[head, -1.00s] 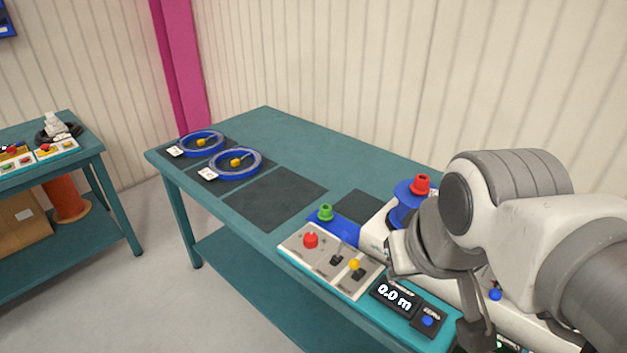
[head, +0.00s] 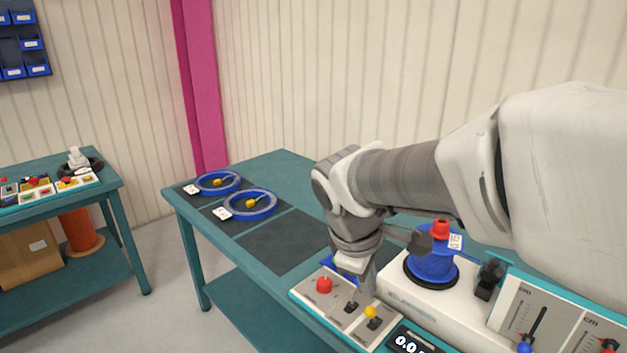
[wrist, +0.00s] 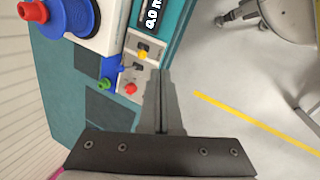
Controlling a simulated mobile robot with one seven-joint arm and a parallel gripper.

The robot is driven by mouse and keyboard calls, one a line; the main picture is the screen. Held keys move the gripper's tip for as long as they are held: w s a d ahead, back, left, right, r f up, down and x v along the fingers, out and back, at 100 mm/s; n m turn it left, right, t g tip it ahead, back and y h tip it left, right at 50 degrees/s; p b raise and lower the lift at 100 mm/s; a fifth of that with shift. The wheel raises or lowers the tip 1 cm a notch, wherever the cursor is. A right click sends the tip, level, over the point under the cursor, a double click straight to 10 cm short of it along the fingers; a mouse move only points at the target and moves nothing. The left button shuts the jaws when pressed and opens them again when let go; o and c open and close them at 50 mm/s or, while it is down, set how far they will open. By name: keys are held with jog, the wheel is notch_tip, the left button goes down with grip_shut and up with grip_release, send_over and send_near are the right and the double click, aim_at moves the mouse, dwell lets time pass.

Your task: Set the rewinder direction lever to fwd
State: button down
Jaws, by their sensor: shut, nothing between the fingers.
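The rewinder's cream control panel (head: 340,318) lies at the table's front edge. It carries a red knob (head: 324,285), a black lever (head: 351,306) and a lever with a yellow knob (head: 370,312). Their labels are too small to read. My gripper (head: 367,292) points down over the panel, close to the two levers; I cannot tell if it touches either. In the wrist view my gripper (wrist: 160,72) is shut and empty, its tips beside the panel. The yellow-knobbed lever (wrist: 142,54) and the red knob (wrist: 131,88) show there; the black lever is hard to make out.
A blue reel with a red knob (head: 440,230) sits on the white machine behind the panel. A display (head: 405,342) is at its right. Two blue rings (head: 218,183) lie on dark mats at the table's far left. A second bench (head: 60,205) stands at left.

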aim_at(372, 316)
jog(key=w+a+f+n+h+b, duration=0.2)
jog(key=w+a+f+n, duration=0.5)
jog(key=f, duration=0.3)
jog(key=shift+w+f+n, duration=0.15)
jog(key=shift+w+n, duration=0.35)
jog(key=shift+n, duration=0.2)
jog(key=shift+w+d+f+b, duration=0.35)
jog(key=shift+w+d+f, duration=0.05)
jog(key=shift+d+f, duration=0.95)
jog(key=shift+w+d+f+b, duration=0.3)
jog(key=shift+w+d+f, duration=0.1)
jog(key=shift+d+f, duration=0.95)
jog(key=shift+w+d+f+b, duration=0.4)
jog(key=shift+d+f, duration=0.8)
jog(key=shift+f, duration=0.25)
jog(key=shift+r+g+p, duration=0.15)
jog(key=shift+g+p, duration=0.15)
jog(key=shift+p, duration=0.15)
jog(key=shift+w+r+p, duration=0.1)
jog(key=shift+p, duration=0.25)
jog(key=shift+d+y+p, duration=0.1)
jog(key=shift+y+p, duration=0.2)
jog(key=shift+w+d+p, duration=0.1)
jog(key=shift+w+p, duration=0.05)
jog(key=shift+p, duration=0.35)
